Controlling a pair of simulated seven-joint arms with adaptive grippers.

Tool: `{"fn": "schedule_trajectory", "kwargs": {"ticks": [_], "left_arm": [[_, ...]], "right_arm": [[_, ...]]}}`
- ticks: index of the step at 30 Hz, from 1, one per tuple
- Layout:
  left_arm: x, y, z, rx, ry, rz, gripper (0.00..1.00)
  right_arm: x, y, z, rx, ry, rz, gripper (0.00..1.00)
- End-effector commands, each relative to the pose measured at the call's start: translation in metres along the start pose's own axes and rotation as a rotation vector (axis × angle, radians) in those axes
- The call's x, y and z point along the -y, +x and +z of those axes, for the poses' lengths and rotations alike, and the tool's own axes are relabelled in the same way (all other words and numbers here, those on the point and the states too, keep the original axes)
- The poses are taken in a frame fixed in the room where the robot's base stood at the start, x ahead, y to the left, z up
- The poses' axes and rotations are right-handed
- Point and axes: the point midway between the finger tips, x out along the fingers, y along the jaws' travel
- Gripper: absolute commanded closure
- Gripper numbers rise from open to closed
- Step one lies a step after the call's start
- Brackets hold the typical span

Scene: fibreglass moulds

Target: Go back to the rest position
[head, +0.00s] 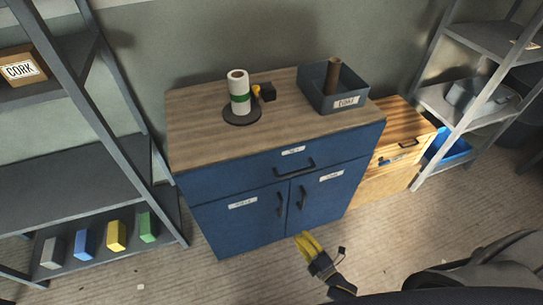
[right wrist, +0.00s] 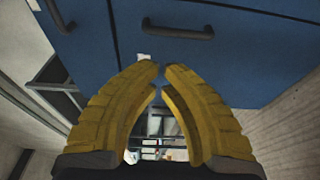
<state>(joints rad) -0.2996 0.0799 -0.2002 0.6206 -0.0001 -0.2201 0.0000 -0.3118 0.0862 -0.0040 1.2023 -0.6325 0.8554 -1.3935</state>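My right gripper (head: 303,235) is low in the head view, in front of the blue cabinet's doors. It holds nothing. In the right wrist view its two yellow fingers (right wrist: 162,70) curve together, with their tips almost meeting and only a thin gap between them. My left gripper is in neither view.
Grey shelves (head: 60,185) stand left, a wooden drawer unit (head: 385,180) right.

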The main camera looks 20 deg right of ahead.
Motion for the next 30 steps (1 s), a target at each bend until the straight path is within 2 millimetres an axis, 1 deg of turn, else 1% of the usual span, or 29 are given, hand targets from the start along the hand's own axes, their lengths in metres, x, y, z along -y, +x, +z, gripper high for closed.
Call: {"fn": "schedule_trajectory", "kwargs": {"ticks": [2, 5, 8, 9, 11, 12, 14, 15, 17, 18, 20, 21, 23, 24, 26, 27, 30], "left_arm": [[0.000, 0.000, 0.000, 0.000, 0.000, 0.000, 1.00], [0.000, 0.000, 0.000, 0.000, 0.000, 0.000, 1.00], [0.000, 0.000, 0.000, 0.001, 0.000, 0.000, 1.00], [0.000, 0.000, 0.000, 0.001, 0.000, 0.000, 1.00], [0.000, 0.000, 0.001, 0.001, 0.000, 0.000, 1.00], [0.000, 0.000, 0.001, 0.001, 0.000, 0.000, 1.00], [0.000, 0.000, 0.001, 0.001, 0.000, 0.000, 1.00], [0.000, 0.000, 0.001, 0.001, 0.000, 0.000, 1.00], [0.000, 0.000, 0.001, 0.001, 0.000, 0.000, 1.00], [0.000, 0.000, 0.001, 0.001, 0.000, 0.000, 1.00], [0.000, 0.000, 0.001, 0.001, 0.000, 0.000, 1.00], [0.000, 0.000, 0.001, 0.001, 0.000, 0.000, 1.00], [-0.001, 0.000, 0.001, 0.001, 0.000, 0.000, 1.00], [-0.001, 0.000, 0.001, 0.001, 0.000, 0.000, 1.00], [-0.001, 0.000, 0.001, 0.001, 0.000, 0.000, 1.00], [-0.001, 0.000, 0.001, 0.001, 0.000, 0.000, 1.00], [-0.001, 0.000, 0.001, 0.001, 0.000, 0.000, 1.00]], "right_arm": [[0.002, -0.001, 0.000, 0.001, 0.033, -0.007, 1.00], [0.012, -0.001, 0.004, 0.022, 0.121, -0.051, 1.00], [0.044, -0.011, 0.011, 0.084, 0.279, -0.150, 1.00], [0.063, -0.019, 0.013, 0.119, 0.355, -0.204, 1.00], [0.093, -0.033, 0.014, 0.182, 0.475, -0.288, 1.00], [0.114, -0.045, 0.013, 0.230, 0.556, -0.346, 1.00], [0.146, -0.067, 0.012, 0.310, 0.673, -0.433, 1.00], [0.166, -0.082, 0.009, 0.367, 0.748, -0.489, 1.00], [0.195, -0.108, 0.004, 0.455, 0.850, -0.568, 1.00], [0.212, -0.126, 0.000, 0.517, 0.913, -0.618, 1.00], [0.237, -0.155, -0.007, 0.611, 0.996, -0.692, 1.00], [0.251, -0.175, -0.012, 0.673, 1.045, -0.737, 1.00], [0.270, -0.205, -0.020, 0.766, 1.105, -0.800, 1.00], [0.281, -0.224, -0.026, 0.825, 1.140, -0.839, 1.00], [0.294, -0.251, -0.033, 0.907, 1.178, -0.891, 1.00], [0.301, -0.268, -0.038, 0.954, 1.197, -0.923, 1.00], [0.313, -0.303, -0.049, 1.049, 1.224, -0.990, 1.00]]}}
